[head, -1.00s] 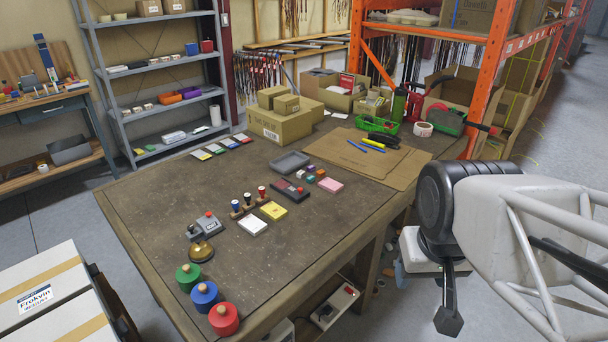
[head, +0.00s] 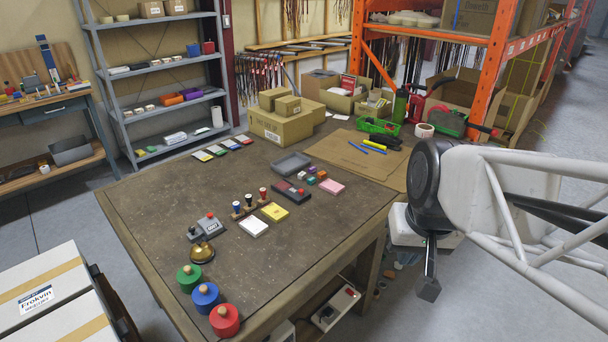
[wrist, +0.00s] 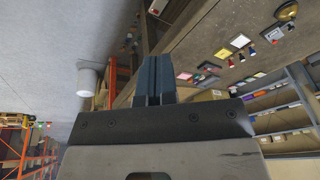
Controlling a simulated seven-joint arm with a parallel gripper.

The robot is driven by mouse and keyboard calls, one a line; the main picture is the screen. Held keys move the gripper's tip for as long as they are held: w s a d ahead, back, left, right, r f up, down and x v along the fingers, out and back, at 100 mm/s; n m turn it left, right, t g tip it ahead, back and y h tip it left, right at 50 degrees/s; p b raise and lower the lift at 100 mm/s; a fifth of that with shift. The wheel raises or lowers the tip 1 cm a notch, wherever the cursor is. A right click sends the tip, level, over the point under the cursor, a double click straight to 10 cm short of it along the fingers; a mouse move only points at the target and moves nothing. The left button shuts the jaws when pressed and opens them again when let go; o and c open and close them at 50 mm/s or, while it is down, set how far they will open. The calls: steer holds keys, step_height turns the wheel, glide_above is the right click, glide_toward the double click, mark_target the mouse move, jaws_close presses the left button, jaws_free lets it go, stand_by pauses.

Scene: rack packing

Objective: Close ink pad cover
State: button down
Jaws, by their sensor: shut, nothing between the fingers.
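On the table, a dark flat case with a reddish part (head: 292,192) lies near the middle, with a shallow grey tray-like piece (head: 290,162) behind it. Either may belong to the ink pad; I cannot tell which is pad and which is cover. White (head: 253,227), yellow (head: 275,212) and pink (head: 332,186) flat pads lie nearby. My gripper (head: 429,289) is off the table's right side, well away from these items, pointing down. In the wrist view its two dark fingers (wrist: 154,82) are together and empty.
A stamp rack (head: 249,204), a brass bell (head: 202,252) and round green, blue and red pieces (head: 224,319) stand toward the front left. Cardboard boxes (head: 280,122) and a green basket (head: 378,127) are at the back. An orange rack (head: 484,85) rises behind.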

steer(key=w+a+f+m+t+y, duration=0.1)
steer(key=w+a+f+m, duration=0.1)
steer(key=w, duration=0.8)
steer(key=w+a+f+m+y, duration=0.1)
steer(key=w+a+f, duration=0.15)
steer(key=w, duration=0.75)
steer(key=w+a+f+m+t+y, duration=0.1)
steer(key=w+a+m+y, duration=0.15)
steer(key=w, duration=0.75)
steer(key=w+a+f+m, duration=0.1)
steer(key=w+f+m, duration=0.1)
steer(key=w+f, duration=0.6)
steer(key=w+a+f+m+t, duration=0.1)
steer(key=w+f+m, duration=0.1)
steer(key=w+f, duration=0.6)
steer(key=w, duration=0.4)
steer(key=shift+a+f, duration=0.2)
steer(key=shift+a, duration=0.1)
steer(key=shift+w+m+h, duration=0.1)
steer(key=shift+m+h, duration=0.15)
glide_toward(302, 194)
step_height(302, 194, down, 4)
steer(key=shift+a, duration=0.15)
steer(key=shift+w+a+f, duration=0.15)
steer(key=shift+w+a, duration=0.35)
steer(key=shift+w, duration=0.15)
steer(key=shift+w+a+f, duration=0.15)
steer(key=shift+w+a, duration=0.35)
steer(key=shift+w, duration=0.15)
